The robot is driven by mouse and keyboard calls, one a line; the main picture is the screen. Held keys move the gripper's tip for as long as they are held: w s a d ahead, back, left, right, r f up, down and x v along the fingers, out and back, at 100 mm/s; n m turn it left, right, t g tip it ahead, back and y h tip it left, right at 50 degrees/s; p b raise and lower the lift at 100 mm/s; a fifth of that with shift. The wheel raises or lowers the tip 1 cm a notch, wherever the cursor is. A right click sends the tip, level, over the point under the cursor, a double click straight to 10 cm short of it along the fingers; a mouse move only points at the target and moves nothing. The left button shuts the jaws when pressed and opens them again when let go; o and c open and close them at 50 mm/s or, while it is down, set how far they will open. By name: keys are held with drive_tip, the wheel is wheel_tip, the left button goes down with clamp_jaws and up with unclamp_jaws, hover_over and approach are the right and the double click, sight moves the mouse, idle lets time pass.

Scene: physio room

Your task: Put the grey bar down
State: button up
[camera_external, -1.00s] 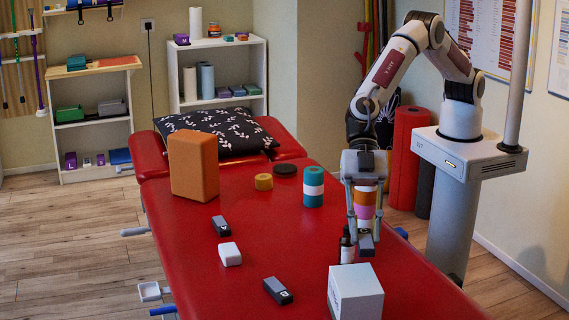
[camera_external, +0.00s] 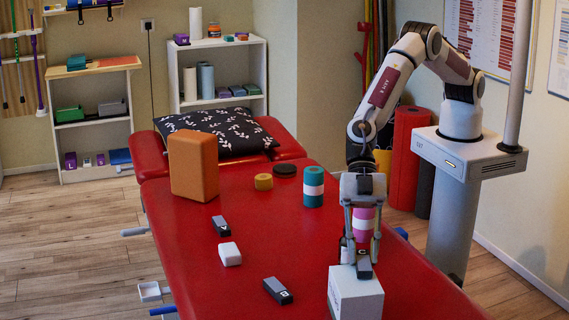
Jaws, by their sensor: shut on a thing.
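My gripper (camera_external: 361,258) points down and is shut on a grey bar (camera_external: 364,268). The bar is at the far edge of the top of a white box (camera_external: 355,297) on the red treatment table. Whether the bar touches the box or hangs just above it, I cannot tell. Two similar dark grey bars lie on the table, one at the left middle (camera_external: 221,226) and one near the front (camera_external: 278,290).
A white block (camera_external: 230,254) lies between the loose bars. A pink and white roll (camera_external: 363,222) stands behind my gripper. A teal and white roll (camera_external: 313,187) and an orange block (camera_external: 193,166) stand farther back. The red table (camera_external: 265,225) is clear in its middle.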

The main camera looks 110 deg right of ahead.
drive_tip(key=shift+f, duration=0.15)
drive_tip(key=o, duration=1.1)
drive_tip(key=shift+r, duration=0.2)
drive_tip(key=shift+s+d+r, duration=0.1)
drive_tip(key=shift+d+r, duration=0.3)
drive_tip(key=shift+v, duration=5.35)
drive_tip(key=shift+s, duration=0.1)
